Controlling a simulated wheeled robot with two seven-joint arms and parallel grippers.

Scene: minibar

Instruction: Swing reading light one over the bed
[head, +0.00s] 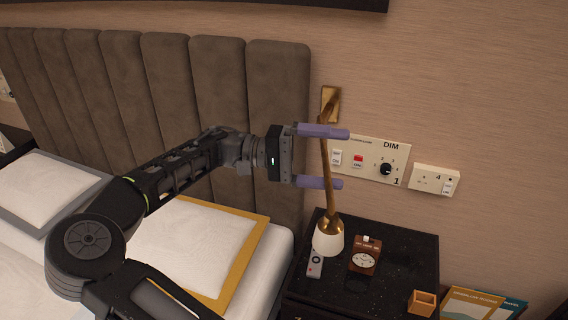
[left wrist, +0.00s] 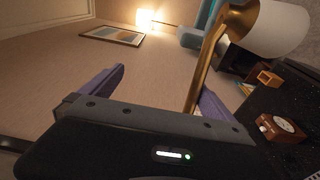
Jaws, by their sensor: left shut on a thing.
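The reading light has a brass arm (head: 325,170) hanging down from a brass wall plate (head: 331,92) beside the headboard. Its white shade (head: 328,241) is at the lower end, above the nightstand. My left gripper (head: 342,158) is at the arm, with its purple fingers well apart, one higher and one lower along it. It is shut on the light's arm, though the exact contact is hard to see. In the left wrist view the brass arm (left wrist: 207,60) passes close by the right finger, and the white shade (left wrist: 270,28) is at upper right. My right gripper is not in view.
The bed with white pillows (head: 180,240) and a padded headboard (head: 165,75) lies to the left. The black nightstand (head: 405,255) holds a remote (head: 315,264), a small clock (head: 365,258) and a wooden box (head: 422,302). A dimmer panel (head: 370,160) and socket (head: 436,180) are on the wall.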

